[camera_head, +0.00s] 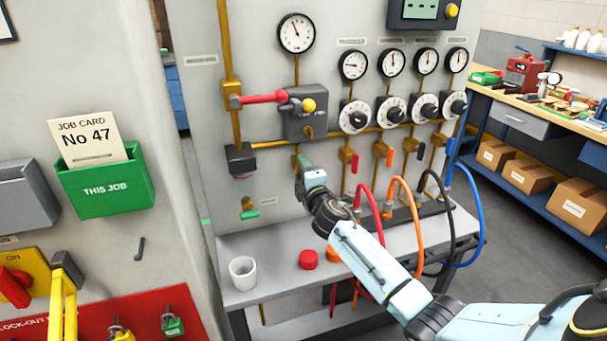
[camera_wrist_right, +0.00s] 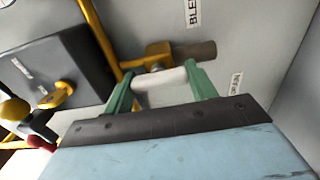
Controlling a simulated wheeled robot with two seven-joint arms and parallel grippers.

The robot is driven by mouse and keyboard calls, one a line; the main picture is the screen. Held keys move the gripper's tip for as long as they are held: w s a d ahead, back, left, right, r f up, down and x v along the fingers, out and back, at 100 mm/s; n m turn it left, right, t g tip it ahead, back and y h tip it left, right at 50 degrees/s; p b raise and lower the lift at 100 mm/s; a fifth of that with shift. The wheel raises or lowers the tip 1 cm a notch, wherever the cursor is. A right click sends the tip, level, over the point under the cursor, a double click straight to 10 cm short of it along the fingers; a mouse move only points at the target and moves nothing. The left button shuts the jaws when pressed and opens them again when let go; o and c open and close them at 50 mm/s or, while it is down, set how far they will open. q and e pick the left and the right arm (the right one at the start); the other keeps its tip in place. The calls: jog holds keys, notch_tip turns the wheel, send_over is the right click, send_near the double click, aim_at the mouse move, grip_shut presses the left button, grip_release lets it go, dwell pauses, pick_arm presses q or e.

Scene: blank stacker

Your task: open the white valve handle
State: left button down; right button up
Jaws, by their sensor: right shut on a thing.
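The white valve handle (camera_wrist_right: 165,86) shows in the right wrist view, between the two green fingers of my right gripper (camera_wrist_right: 161,84). The gripper is shut on it. The handle sits just in front of a brass valve body (camera_wrist_right: 157,56) on a yellow pipe, with a brownish stub to its right. In the head view my right gripper (camera_head: 303,164) is at the wall panel, below the grey box with the yellow knob, and its body hides the white handle there. My left gripper is not in view.
A red lever (camera_head: 262,98) and a grey box (camera_head: 305,118) are just above my gripper. Red, orange, black and blue hoses (camera_head: 400,205) hang to its right. A white cup (camera_head: 243,272) and a red cap (camera_head: 308,259) stand on the shelf below.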

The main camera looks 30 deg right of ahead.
jog(key=o, duration=1)
jog(key=shift+s, duration=0.1)
jog(key=p+v, duration=0.1)
jog(key=v, duration=1.2)
jog(key=shift+s, duration=0.15)
jog(key=shift+f, duration=0.1)
